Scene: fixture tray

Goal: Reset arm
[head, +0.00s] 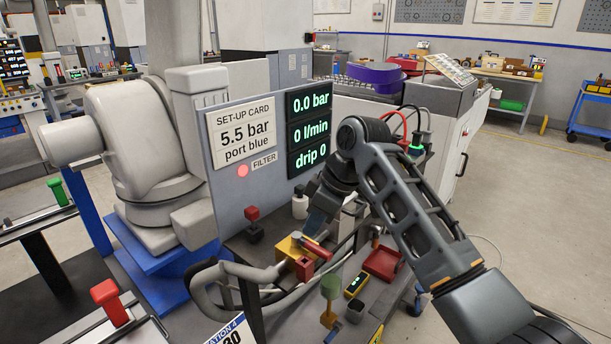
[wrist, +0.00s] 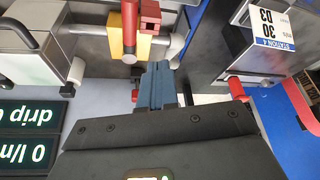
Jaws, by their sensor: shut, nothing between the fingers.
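My arm reaches in from the lower right in the head view and bends down to the bench. My gripper (head: 318,220) is shut and empty, its blue-grey fingers just above the yellow block (head: 289,248) with a red lever (head: 316,249). In the wrist view the gripper (wrist: 157,66) has its fingers together, close to the yellow block (wrist: 116,46) and the red lever (wrist: 129,22). A small red block (wrist: 150,14) sits beside the lever. I cannot tell whether the fingertips touch anything.
A panel behind the bench has a set-up card (head: 242,135) reading 5.5 bar, port blue, and displays (head: 309,130) reading 0.0 bar, 0 l/min, drip 0. A red lamp (head: 243,171) is by FILTER. A grey hose (head: 240,275), red tray (head: 384,263) and white bottle (head: 300,205) crowd the bench.

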